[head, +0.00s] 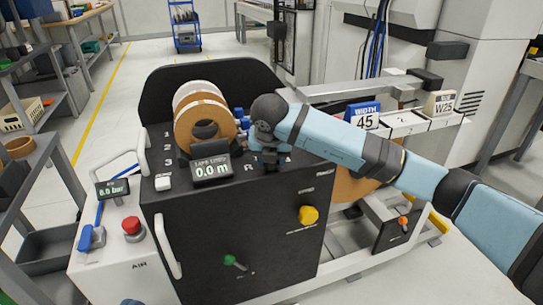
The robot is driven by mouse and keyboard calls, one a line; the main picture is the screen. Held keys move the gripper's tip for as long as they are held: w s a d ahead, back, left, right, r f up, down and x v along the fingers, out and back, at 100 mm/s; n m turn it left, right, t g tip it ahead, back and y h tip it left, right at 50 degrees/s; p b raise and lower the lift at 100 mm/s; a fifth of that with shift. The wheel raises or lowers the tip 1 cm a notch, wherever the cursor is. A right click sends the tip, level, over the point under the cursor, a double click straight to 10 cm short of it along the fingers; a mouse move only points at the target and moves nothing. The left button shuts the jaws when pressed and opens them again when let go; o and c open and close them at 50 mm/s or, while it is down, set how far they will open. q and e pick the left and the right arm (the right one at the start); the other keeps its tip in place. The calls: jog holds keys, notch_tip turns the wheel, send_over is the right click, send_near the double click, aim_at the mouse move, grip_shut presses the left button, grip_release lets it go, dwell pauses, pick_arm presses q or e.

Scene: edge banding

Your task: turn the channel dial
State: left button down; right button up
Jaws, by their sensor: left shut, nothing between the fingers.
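My left gripper (269,163) is at the top of the black machine cabinet (240,235), pointing down, right of the small "0.0 m" display (212,168). Its arm reaches in from the right of the picture. The gripper is shut and small in view, partly hidden by its own wrist. Pale letters lie on the panel around its fingertips; any dial under it is hidden. A round yellow knob (308,215) sits on the cabinet front, below and right of the gripper, apart from it. Its label is too small to read, so I cannot tell whether it is the channel dial. My right gripper is not visible.
Edge-band rolls (203,115) stand left of the gripper, with blue parts beside them. A green lever (235,262) is low on the front. A red button (132,225) and blue valve (91,238) are at the left. A "WIDTH 45" sign (364,115) stands behind my arm.

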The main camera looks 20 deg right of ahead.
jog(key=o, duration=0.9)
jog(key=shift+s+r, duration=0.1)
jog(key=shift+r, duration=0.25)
pick_arm(q)
notch_tip(320, 180, down, 6)
jog(key=a+g+y+p, duration=0.2)
jog(key=p, duration=0.1)
jog(key=shift+w+r+g, duration=0.15)
jog(key=shift+w+g, duration=0.1)
jog(key=shift+g, duration=0.15)
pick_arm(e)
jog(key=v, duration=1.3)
pick_arm(q)
jog(key=shift+s, duration=0.15)
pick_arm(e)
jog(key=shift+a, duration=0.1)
